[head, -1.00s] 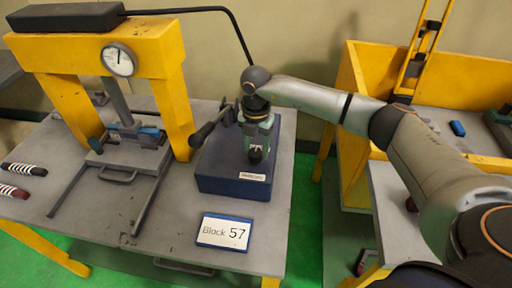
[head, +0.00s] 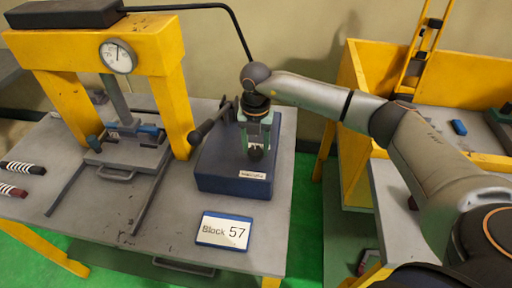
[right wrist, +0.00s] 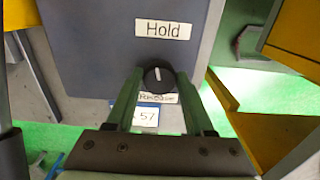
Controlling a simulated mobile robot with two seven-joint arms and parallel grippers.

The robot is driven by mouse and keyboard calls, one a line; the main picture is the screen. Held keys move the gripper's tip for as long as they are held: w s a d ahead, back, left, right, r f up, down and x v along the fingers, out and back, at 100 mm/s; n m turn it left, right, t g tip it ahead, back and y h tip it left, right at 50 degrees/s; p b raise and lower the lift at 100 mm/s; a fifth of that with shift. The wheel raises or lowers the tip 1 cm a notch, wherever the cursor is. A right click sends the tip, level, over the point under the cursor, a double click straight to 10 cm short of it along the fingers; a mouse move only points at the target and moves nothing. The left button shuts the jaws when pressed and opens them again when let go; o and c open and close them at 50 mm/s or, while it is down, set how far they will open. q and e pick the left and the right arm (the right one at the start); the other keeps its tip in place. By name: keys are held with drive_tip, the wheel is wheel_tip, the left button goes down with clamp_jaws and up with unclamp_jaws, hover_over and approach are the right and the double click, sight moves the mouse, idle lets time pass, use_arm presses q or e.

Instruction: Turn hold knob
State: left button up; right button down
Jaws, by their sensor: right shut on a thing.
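The hold knob (right wrist: 159,80) is round and black with a white pointer line, on the dark blue control box. In the right wrist view the pointer stands nearly straight up, tilted slightly left. A "Hold" label (right wrist: 163,29) is above the knob and a partly covered "Pressure" label (right wrist: 157,98) below it. My right gripper (right wrist: 160,84) has its green fingers on either side of the knob, shut on it. In the head view the right gripper (head: 257,148) reaches down at the blue box (head: 232,181). My left gripper is not in view.
A yellow press frame (head: 150,50) with a round gauge (head: 118,56) stands to the left on the grey table. A black lever (head: 208,125) juts from the box's left side. A "Block 57" sign (head: 225,231) lies in front. A yellow-walled bench (head: 352,100) is at right.

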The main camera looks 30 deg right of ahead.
drive_tip(key=n+b, duration=0.1)
drive_tip(key=n, duration=0.3)
drive_tip(key=shift+n+b, duration=0.3)
drive_tip(key=n+b, duration=0.1)
drive_tip(key=n, duration=0.2)
drive_tip(key=shift+a+n, duration=0.1)
drive_tip(key=shift+n, duration=0.2)
drive_tip(key=n+b, duration=0.1)
drive_tip(key=n, duration=0.3)
drive_tip(key=shift+a+b, duration=0.1)
drive_tip(key=shift+b, duration=0.3)
drive_tip(key=n+b, duration=0.1)
drive_tip(key=n, duration=0.3)
drive_tip(key=n+b, duration=0.1)
drive_tip(key=n, duration=0.4)
drive_tip(key=shift+a+n, duration=0.15)
drive_tip(key=shift+n, duration=0.15)
drive_tip(key=n+b, duration=0.1)
drive_tip(key=n, duration=0.4)
drive_tip(key=shift+s+b, duration=0.15)
drive_tip(key=shift+b, duration=0.15)
drive_tip(key=n, duration=0.3)
drive_tip(key=shift+s, duration=0.1)
drive_tip(key=shift+r+n+b, duration=0.1)
drive_tip(key=shift+n+b, duration=0.35)
drive_tip(key=shift+n, duration=1.05)
